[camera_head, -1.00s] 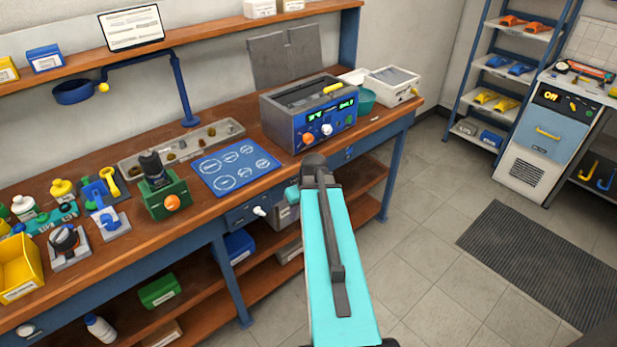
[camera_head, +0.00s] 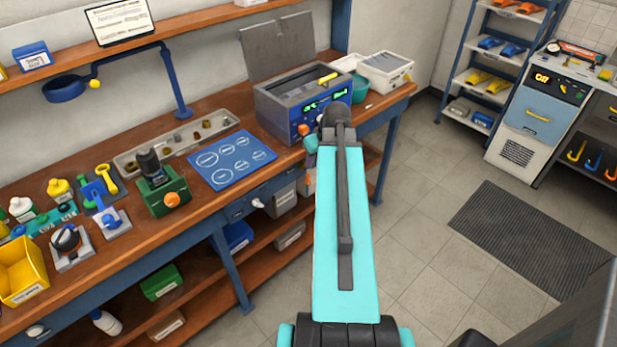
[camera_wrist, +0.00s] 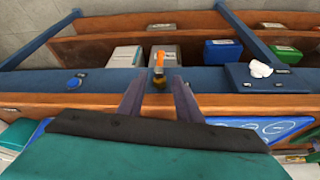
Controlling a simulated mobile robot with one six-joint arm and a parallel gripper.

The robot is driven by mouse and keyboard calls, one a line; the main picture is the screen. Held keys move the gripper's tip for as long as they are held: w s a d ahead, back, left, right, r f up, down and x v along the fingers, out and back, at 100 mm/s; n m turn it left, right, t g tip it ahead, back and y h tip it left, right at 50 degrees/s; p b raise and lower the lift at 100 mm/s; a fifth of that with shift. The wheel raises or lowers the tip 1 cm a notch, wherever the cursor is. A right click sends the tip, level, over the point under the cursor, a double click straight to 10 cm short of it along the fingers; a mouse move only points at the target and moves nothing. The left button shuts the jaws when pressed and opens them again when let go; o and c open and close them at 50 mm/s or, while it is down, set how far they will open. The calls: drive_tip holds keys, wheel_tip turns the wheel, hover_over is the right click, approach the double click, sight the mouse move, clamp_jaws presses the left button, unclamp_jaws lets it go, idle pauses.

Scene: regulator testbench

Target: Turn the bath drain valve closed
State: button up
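A small valve with an orange lever (camera_wrist: 159,61) and a dark brass-coloured body (camera_wrist: 160,83) shows at the bench's front edge in the wrist view. It looks like the bath drain valve; the lever points up in that picture. My gripper (camera_wrist: 158,92) is open, with one finger on each side of the valve body in the picture. I cannot tell whether they touch it. In the head view, the grey-and-blue bath (camera_head: 303,100) with a lit display stands on the bench. My arm hides my gripper and most of the valve there.
The wooden bench (camera_head: 95,262) runs along the wall, with a lower shelf holding bins. A white knob (camera_wrist: 260,69) sits on the bench front to the right in the wrist view. A blue mat (camera_head: 232,160) lies left of the bath.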

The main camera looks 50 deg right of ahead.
sight(309, 174)
drive_tip(key=shift+p+x, duration=1.7)
drive_tip(key=shift+x, duration=5.15)
drive_tip(key=shift+w, duration=0.1)
clamp_jaws()
